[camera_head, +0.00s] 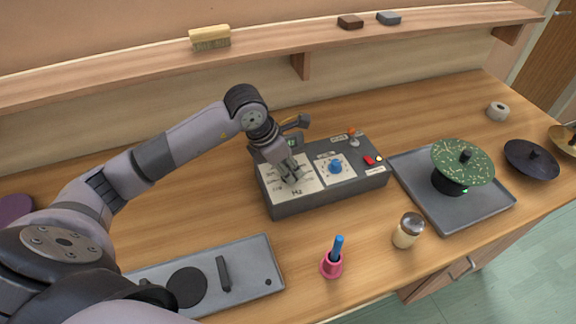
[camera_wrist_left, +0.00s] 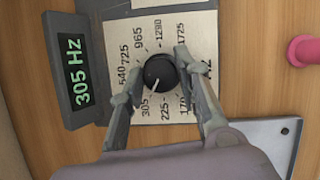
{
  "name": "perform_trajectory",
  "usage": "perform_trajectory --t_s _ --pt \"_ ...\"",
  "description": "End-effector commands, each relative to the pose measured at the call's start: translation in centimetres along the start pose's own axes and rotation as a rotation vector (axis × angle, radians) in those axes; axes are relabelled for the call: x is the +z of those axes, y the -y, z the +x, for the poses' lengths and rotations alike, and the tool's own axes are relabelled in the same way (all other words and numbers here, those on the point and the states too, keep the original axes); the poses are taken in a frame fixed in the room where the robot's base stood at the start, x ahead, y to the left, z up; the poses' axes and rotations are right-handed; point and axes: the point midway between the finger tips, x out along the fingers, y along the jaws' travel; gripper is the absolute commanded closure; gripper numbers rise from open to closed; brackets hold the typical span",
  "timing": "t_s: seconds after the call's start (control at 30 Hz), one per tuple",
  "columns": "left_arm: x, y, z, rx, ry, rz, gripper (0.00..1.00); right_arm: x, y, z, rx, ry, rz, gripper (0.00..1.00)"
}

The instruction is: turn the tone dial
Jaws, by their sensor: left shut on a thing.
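The tone dial (camera_wrist_left: 160,72) is a round black knob with a white pointer line. It sits on a cream plate (camera_wrist_left: 145,28) marked with numbers, and its pointer aims down and left, toward the 305 mark. The green display (camera_wrist_left: 77,70) beside it reads 305 Hz. The dial is on a grey control box (camera_head: 330,197) on the bench. My left gripper (camera_head: 291,172) is over the left part of the box and hides the dial in the head view. In the left wrist view its fingers (camera_wrist_left: 156,68) are on both sides of the dial, shut on it. My right gripper is not in view.
The box also has a blue knob (camera_head: 337,167), a red switch (camera_head: 369,160) and an orange-tipped lever (camera_head: 353,137). A pink holder (camera_head: 331,265) and a jar (camera_head: 408,231) stand in front. A green speckled disc (camera_head: 464,160) stands on a grey tray (camera_head: 480,213) at right.

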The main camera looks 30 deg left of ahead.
Motion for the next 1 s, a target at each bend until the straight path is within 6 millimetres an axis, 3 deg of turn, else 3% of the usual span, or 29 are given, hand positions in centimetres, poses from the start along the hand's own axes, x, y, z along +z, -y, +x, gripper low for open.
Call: perform_trajectory --t_s 0.37,1.0 --pt "-0.1 -0.2 0.2 -0.018 0.001 0.048 0.98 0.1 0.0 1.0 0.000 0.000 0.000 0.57" --pt "0.1 -0.4 0.2 -0.169 0.002 0.413 0.98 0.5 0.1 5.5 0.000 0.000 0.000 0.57"
